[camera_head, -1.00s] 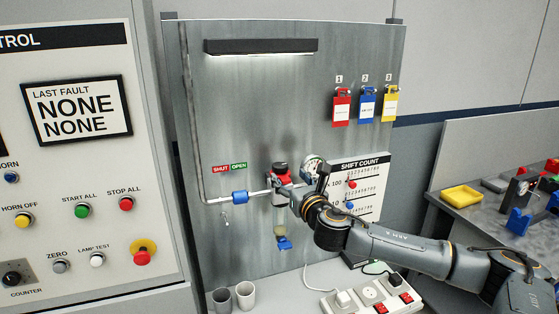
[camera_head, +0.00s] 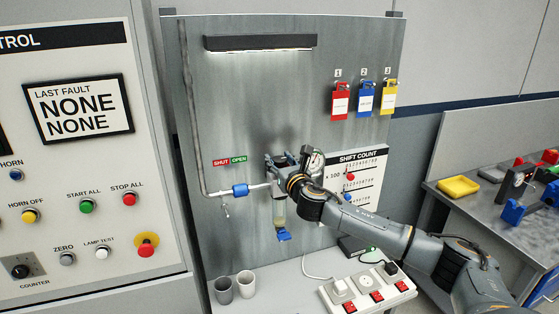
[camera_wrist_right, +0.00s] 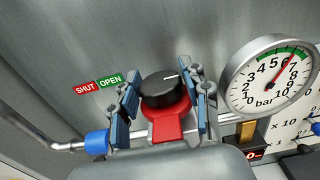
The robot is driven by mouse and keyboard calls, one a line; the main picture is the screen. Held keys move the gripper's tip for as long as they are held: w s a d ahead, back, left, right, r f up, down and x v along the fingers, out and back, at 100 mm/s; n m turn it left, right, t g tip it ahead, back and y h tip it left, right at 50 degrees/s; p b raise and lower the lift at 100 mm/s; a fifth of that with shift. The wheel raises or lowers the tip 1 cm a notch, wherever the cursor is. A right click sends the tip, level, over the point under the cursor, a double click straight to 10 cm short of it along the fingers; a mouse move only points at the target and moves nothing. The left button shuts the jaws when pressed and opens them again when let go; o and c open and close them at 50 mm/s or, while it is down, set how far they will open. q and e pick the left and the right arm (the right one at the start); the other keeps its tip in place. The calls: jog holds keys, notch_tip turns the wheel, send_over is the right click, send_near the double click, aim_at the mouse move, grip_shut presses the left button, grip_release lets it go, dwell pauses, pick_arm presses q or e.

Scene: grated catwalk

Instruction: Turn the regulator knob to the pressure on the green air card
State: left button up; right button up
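The regulator knob (camera_wrist_right: 165,90) is black with a white mark, above a red collar (camera_wrist_right: 168,125) in the right wrist view. My right gripper (camera_wrist_right: 165,98) has its blue-padded fingers on either side of the knob; the left finger looks slightly apart from it, and contact on the right is unclear. In the head view my right gripper (camera_head: 281,160) hides most of the regulator. The pressure gauge (camera_wrist_right: 268,76), marked bar, has a red needle between about 6 and 7. No green air card is discernible. My left gripper is out of view.
A pipe with a blue fitting (camera_head: 240,190) runs left of the regulator, under a SHUT/OPEN label (camera_head: 230,161). Red (camera_head: 340,106), blue (camera_head: 365,104) and yellow (camera_head: 389,101) tags hang at upper right. Two cups (camera_head: 245,288) and a power strip (camera_head: 367,289) lie below.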

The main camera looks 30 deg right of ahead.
jog(key=c, duration=0.6)
jog(key=shift+o, duration=0.2)
jog(key=shift+a+h, duration=0.1)
jog(key=shift+h, duration=0.2)
jog(key=m+g+h, duration=0.1)
jog(key=m+h, duration=0.1)
jog(key=h, duration=0.1)
jog(key=m+g+h, duration=0.2)
jog(key=m+h, duration=0.1)
jog(key=m+g+h, duration=0.3)
jog(key=g+h, duration=0.1)
jog(key=shift+m+g, duration=0.3)
jog(key=m+g+h+b, duration=0.2)
jog(key=g, duration=0.1)
jog(key=shift+f+m+g, duration=0.15)
jog(key=shift+m+g, duration=0.15)
jog(key=shift+m+g+h+b, duration=0.5)
jog(key=shift+m+g+b, duration=1.1)
jog(key=shift+g, duration=0.7)
